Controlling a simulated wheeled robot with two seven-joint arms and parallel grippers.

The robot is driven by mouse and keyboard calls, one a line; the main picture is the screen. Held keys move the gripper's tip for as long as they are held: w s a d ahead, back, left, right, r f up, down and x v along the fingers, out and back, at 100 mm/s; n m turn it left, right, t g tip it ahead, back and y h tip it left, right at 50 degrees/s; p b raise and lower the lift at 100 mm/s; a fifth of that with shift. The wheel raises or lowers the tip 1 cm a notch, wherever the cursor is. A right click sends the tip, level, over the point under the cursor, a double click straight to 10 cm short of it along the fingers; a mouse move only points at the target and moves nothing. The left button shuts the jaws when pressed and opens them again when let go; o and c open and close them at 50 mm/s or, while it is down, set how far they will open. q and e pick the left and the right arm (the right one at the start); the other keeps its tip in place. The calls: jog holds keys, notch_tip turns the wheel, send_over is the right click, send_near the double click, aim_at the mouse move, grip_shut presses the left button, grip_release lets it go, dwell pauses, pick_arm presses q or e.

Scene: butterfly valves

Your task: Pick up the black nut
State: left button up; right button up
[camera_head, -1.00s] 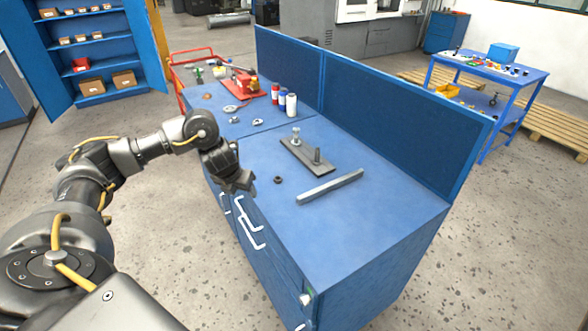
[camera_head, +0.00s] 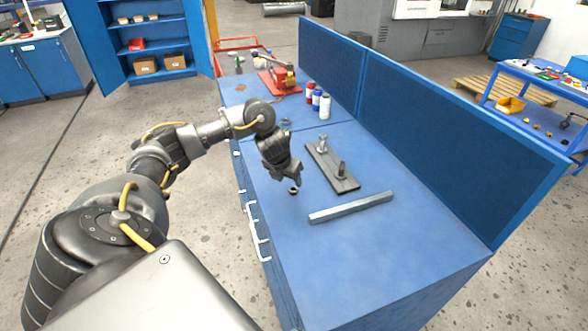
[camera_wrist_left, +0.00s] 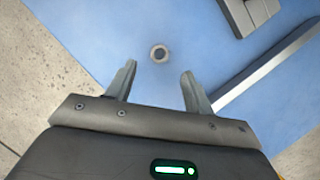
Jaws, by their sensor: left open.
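The black nut (camera_head: 294,190) lies flat on the blue workbench top near its front edge. My right gripper is not in view.
A grey bar (camera_head: 352,207) lies right of the nut. Bottles (camera_head: 325,106) and a red tool (camera_head: 280,80) stand farther back. A blue panel (camera_head: 420,140) borders the bench's far side. The bench's near right is clear.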

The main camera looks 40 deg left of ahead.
aim_at(294, 191)
pick_arm(q)
jog(key=shift+x, duration=0.95)
jog(key=shift+a, duration=0.1)
jog(key=p+x, duration=0.1)
jog(key=x, duration=0.4)
jog(key=shift+s, duration=0.1)
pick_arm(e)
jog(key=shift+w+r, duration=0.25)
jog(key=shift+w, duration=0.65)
pick_arm(q)
jog(key=shift+c, duration=0.4)
jog(key=c, duration=1)
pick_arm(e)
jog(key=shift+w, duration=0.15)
